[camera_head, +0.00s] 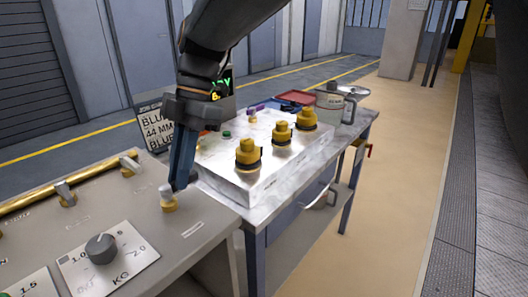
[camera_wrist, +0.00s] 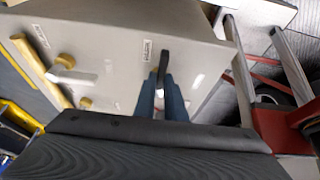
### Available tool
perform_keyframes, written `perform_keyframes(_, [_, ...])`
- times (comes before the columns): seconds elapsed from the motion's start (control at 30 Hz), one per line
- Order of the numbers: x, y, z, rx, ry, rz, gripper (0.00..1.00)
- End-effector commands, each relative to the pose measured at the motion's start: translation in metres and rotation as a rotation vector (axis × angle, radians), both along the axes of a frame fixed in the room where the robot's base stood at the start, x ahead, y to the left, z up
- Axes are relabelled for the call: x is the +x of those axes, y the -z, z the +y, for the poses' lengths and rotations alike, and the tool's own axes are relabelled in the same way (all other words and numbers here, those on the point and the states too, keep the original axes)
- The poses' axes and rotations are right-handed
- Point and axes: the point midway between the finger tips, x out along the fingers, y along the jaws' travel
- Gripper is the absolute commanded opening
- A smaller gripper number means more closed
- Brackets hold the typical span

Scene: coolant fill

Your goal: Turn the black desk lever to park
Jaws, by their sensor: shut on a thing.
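In the wrist view, the black desk lever (camera_wrist: 164,62) stands up between the two blue fingers of my gripper (camera_wrist: 162,98), which is shut on it. A small label lies on the grey desk (camera_wrist: 115,35) just left of the lever. In the head view, my gripper (camera_head: 180,184) points down at the right part of the desk, beside a brass-based knob with a pale grey handle (camera_head: 168,196). The black lever cannot be made out there. Which way the lever is turned is hard to tell.
A grey dial marked KG (camera_head: 101,248) and other brass-based levers (camera_head: 65,194) are on the desk. To the right, a metal table (camera_head: 225,200) carries a pale box with several yellow knobs (camera_head: 282,132) and a grey jug (camera_head: 333,108). The floor aisle further right is clear.

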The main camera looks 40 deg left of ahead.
Motion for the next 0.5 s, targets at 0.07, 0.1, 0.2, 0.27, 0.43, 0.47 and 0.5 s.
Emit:
perform_keyframes(0.07, [-0.0038, 0.0007, 0.0002, -0.002, -0.004, 0.007, 0.00])
perform_keyframes(0.1, [-0.0036, 0.0007, 0.0002, -0.001, -0.004, 0.007, 0.12])
perform_keyframes(0.2, [-0.0021, 0.0006, -0.0001, -0.001, -0.001, 0.005, 0.29])
perform_keyframes(0.27, [-0.0005, 0.0005, -0.0005, 0.000, 0.001, 0.004, 0.29])
perform_keyframes(0.43, [0.0023, 0.0002, -0.0011, 0.000, 0.005, 0.002, 0.29])
perform_keyframes(0.47, [0.0025, 0.0000, -0.0011, 0.001, 0.006, 0.002, 0.29])
perform_keyframes(0.5, [0.0030, -0.0006, -0.0010, 0.001, 0.006, 0.002, 0.29])
